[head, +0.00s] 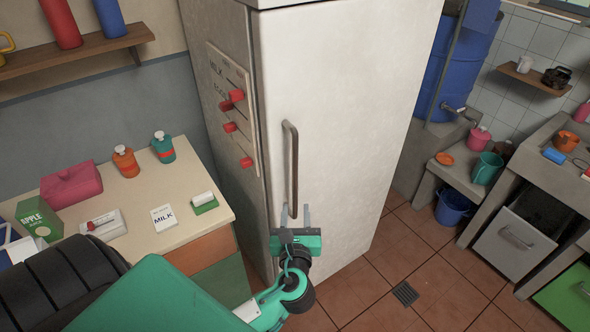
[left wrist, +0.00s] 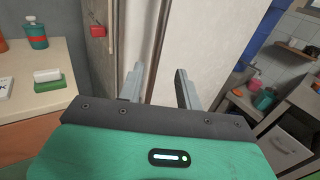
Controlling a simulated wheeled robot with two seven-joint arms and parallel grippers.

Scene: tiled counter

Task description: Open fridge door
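The fridge door (head: 350,90) is white and looks closed, facing me in the middle of the head view. Its long dark vertical handle (head: 291,165) is near the door's left edge. My left gripper (head: 295,212) is at the handle's lower end, with its two grey fingers pointing up toward the door. In the left wrist view, the fingers (left wrist: 158,86) are spread apart, and a narrow upright strip, seemingly the handle, runs up between them. I cannot tell whether either finger touches it. My right gripper is not in view.
A counter (head: 150,235) with a milk card, bottles and cartons stands left of the fridge. Red magnets (head: 232,100) are on the fridge's side. Right are a blue barrel (head: 455,70), a bucket (head: 452,208) and a sink unit (head: 520,235). Tiled floor (head: 375,290) before the fridge is clear.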

